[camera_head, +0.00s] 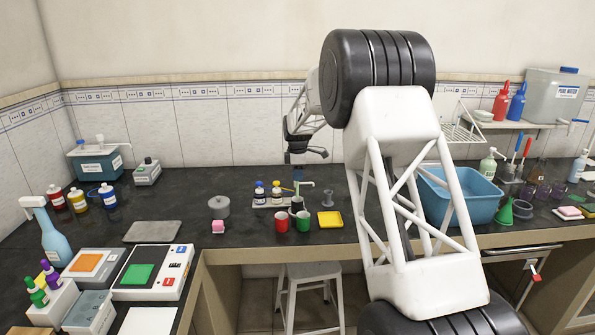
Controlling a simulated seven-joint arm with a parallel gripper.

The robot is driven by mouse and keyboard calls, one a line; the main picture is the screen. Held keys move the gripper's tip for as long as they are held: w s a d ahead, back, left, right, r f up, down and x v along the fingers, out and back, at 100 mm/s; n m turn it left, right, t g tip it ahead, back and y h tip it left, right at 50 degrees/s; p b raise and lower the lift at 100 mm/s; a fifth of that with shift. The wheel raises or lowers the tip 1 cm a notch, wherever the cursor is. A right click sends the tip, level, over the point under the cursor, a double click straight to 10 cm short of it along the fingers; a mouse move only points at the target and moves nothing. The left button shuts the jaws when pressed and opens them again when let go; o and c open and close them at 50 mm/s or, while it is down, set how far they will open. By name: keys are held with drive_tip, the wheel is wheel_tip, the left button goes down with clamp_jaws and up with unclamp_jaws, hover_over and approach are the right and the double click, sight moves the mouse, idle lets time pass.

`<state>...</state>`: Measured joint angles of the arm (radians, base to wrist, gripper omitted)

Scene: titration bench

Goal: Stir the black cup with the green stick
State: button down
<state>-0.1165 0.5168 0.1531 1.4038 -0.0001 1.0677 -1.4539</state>
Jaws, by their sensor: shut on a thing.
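My gripper (298,178) reaches down from the arm over the back middle of the bench. The stick's lower part hangs down toward a small black cup (297,203) and is hard to make out. I cannot tell whether its end is inside the cup or touching it. The black cup stands just behind a red cup (281,222) and a green cup (303,221).
Small bottles on a rack (268,202) stand left of the cups. A yellow tray (330,219) lies to the right, a pink block (218,227) and grey cylinder (218,207) to the left. A blue basin (460,195) stands further right. My arm covers the bench between.

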drive_tip(key=shift+f, duration=2.9)
drive_tip(key=shift+f, duration=0.1)
drive_tip(key=shift+d, duration=0.15)
